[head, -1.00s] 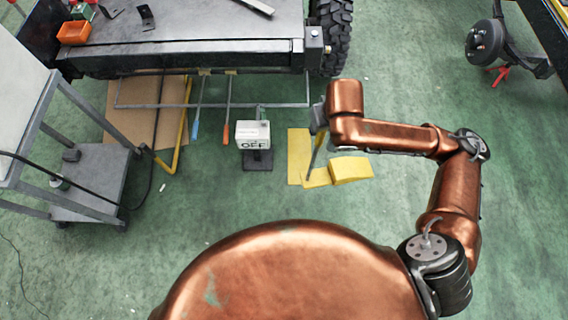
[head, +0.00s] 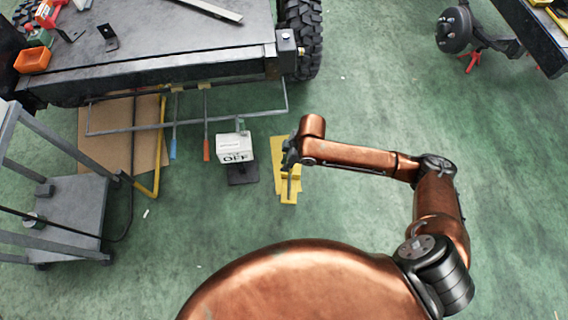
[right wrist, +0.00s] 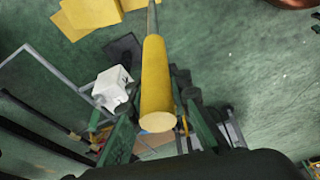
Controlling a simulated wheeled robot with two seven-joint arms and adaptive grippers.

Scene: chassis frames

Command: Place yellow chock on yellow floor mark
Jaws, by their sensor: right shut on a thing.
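The yellow floor mark (head: 278,151) is a flat rectangle on the green floor in the middle of the head view. The yellow chock (head: 288,197) shows over the mark's near part, partly hidden by its rod and my gripper. I cannot tell whether the chock touches the floor. My right gripper (head: 290,158) is above the mark, shut on the chock's yellow handle (right wrist: 156,85). In the right wrist view a thin metal rod runs from the handle toward the top edge, with yellow surfaces (right wrist: 90,12) at the top left. My left gripper is not in view.
A white box marked OFF (head: 235,148) on a dark base stands just left of the mark. A chassis frame (head: 160,55) with a tyre (head: 303,38) is behind. A grey cart (head: 70,215) stands at the left.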

